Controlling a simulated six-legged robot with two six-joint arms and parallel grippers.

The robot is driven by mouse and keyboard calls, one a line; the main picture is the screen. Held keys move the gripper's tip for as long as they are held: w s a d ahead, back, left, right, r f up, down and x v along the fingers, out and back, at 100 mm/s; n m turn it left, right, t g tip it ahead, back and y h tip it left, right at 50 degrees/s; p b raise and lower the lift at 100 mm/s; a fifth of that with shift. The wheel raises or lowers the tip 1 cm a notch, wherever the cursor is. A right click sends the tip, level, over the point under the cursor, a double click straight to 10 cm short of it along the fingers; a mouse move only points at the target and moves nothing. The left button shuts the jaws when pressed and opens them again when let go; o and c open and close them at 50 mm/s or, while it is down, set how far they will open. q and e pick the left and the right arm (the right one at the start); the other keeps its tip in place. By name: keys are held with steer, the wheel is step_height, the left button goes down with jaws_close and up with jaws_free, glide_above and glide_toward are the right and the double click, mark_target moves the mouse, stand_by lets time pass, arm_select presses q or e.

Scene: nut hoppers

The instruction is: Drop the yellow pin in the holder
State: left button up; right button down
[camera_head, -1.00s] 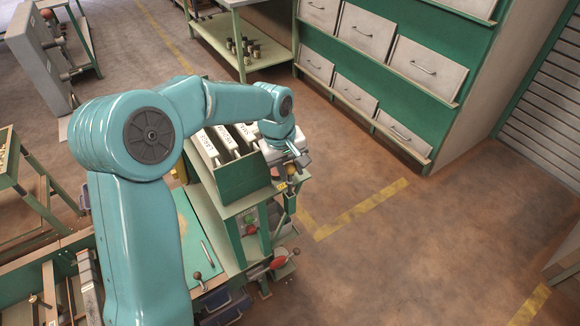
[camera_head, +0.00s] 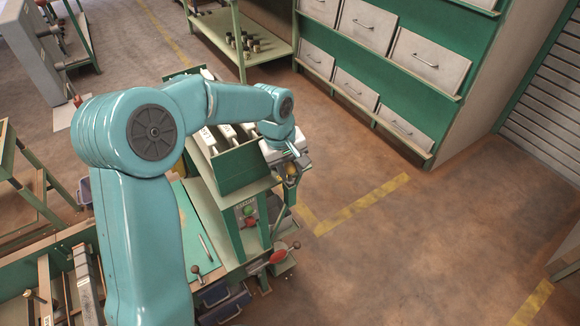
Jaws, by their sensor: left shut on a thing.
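My left arm reaches over the green bench from the left, and its gripper (camera_head: 291,172) is at the bench's right end, just right of the green hopper box (camera_head: 245,170). It points down and is shut on a small yellow thing (camera_head: 291,169), which looks like the yellow pin. The pin is mostly hidden by the gripper and very small. I cannot make out the holder for certain. My right gripper is out of view.
White labelled hoppers (camera_head: 206,139) stand behind the box's front panel. Green and red buttons (camera_head: 250,211) and a red-knobbed lever (camera_head: 278,256) are below. A drawer cabinet (camera_head: 390,80) stands behind. The floor at right is clear.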

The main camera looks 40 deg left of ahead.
arm_select(q)
steer(key=shift+f, duration=0.25)
steer(key=o, duration=1.1)
steer(key=shift+o, duration=0.2)
step_height(320, 180, up, 16)
steer(key=s+a+p, duration=0.1)
steer(key=s, duration=0.1)
steer(key=shift+s+a, duration=0.3)
steer(key=shift+a, duration=0.1)
step_height(320, 180, up, 9)
steer(key=s+p, duration=0.1)
steer(key=p, duration=0.7)
steer(key=shift+s+a, duration=0.25)
steer(key=shift+a, duration=0.2)
